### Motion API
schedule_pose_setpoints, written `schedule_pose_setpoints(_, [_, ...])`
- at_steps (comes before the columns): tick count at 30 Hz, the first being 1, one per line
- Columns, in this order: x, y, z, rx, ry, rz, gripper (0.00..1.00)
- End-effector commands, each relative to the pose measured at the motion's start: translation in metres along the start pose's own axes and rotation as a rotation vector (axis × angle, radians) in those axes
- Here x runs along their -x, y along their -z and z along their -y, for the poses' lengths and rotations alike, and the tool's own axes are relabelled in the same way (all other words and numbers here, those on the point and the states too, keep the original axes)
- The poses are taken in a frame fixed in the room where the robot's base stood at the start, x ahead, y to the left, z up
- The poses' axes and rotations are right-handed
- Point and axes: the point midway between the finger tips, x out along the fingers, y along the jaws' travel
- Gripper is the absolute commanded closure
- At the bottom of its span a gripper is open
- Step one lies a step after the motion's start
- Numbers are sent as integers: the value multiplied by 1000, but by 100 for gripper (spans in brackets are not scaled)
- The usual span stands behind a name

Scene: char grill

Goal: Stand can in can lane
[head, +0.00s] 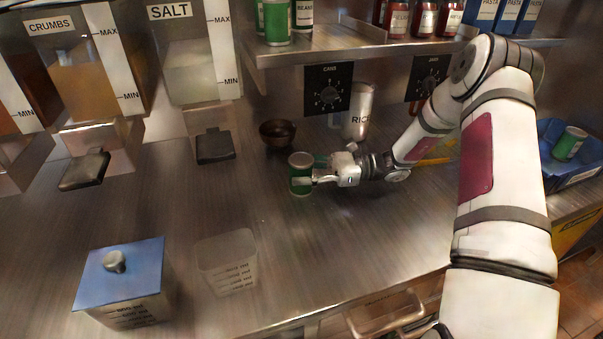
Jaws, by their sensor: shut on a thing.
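A green can (300,183) with a silver lid is upright at the middle of the steel counter in the head view. My gripper (312,180) reaches it from the right and is shut on it, with a finger across its front. I cannot tell whether the can's base touches the counter. Other green cans (277,22) stand on the shelf (330,42) above, at its left part, over a label reading CANS. Another green can (569,143) lies tilted in a blue crate (575,178) at the far right.
A dark bowl (278,133) and a RICE container (359,110) stand behind the can. Red jars (423,18) and blue PASTA boxes (508,14) fill the shelf's right. A clear measuring container (228,262) and a blue-lidded box (122,280) stand at front left. Dispensers (190,60) line the left.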

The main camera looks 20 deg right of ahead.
Motion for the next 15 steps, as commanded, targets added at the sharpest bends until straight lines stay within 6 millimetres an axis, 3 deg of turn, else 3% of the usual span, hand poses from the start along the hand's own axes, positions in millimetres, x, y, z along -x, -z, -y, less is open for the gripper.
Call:
schedule_pose_setpoints(5, [0, -7, 0, 1, 0, 1, 95])
schedule_pose_setpoints(12, [0, -37, 0, 4, 1, 0, 95])
schedule_pose_setpoints(15, [5, -38, -20, -3, 1, 1, 95])
